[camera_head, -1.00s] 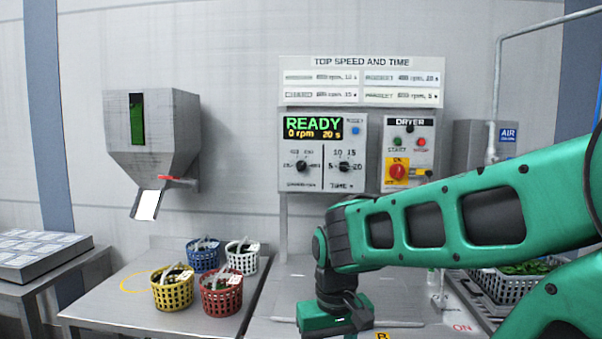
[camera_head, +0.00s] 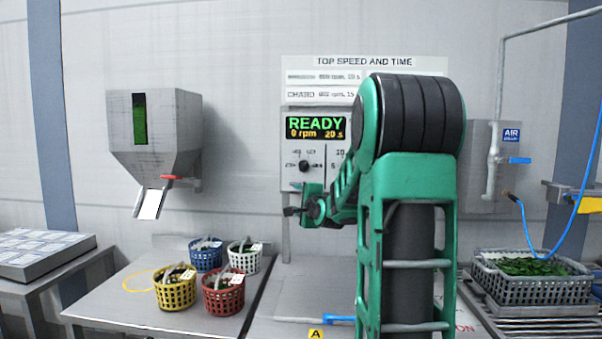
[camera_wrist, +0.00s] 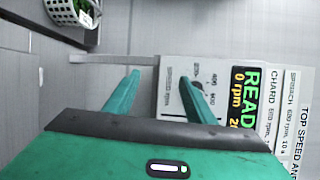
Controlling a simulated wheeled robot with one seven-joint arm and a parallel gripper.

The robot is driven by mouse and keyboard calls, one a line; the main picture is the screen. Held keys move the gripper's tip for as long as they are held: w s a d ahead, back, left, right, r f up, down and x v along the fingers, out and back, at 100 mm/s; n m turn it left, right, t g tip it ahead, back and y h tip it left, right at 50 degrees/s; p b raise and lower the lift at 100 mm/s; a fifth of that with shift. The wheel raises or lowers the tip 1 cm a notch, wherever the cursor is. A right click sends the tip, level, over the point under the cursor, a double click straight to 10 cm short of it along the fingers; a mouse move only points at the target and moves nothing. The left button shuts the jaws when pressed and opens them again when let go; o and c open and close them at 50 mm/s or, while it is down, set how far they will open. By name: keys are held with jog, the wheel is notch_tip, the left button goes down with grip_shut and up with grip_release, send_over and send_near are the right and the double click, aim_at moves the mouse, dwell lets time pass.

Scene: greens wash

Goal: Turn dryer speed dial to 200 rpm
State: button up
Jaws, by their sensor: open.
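The speed dial (camera_head: 304,166) is a black round knob on the white control panel (camera_head: 293,182), under the display (camera_head: 316,126) that reads READY, 0 rpm, 20 s. Its pointer setting is too small to read. My gripper (camera_head: 308,192) is just below the dial in the head view, apart from it as far as I can tell. In the wrist view my gripper (camera_wrist: 160,77) is open with nothing between its green fingers. The panel (camera_wrist: 172,98) lies beyond the right finger, which partly covers the dial (camera_wrist: 199,85).
My arm hides the time dial and the dryer buttons. A sign (camera_head: 320,63) hangs above the panel. Several small baskets, such as a red one (camera_head: 223,299), stand on the left table (camera_head: 120,318). A grey crate of greens (camera_head: 530,290) stands at right.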

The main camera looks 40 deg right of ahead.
aim_at(304, 167)
jog(key=d+r+m+t+h, duration=0.2)
jog(key=d+r+m+h, duration=0.1)
jog(key=d+r+m, duration=0.25)
jog(key=shift+n, duration=0.25)
jog(key=x, duration=1)
jog(key=shift+w+d+r, duration=0.1)
jog(key=shift+d+r, duration=0.4)
jog(key=c, duration=1)
jog(key=shift+a+f, duration=0.1)
jog(key=shift+a, duration=0.1)
jog(key=shift+c, duration=0.2)
jog(key=shift+d, duration=0.1)
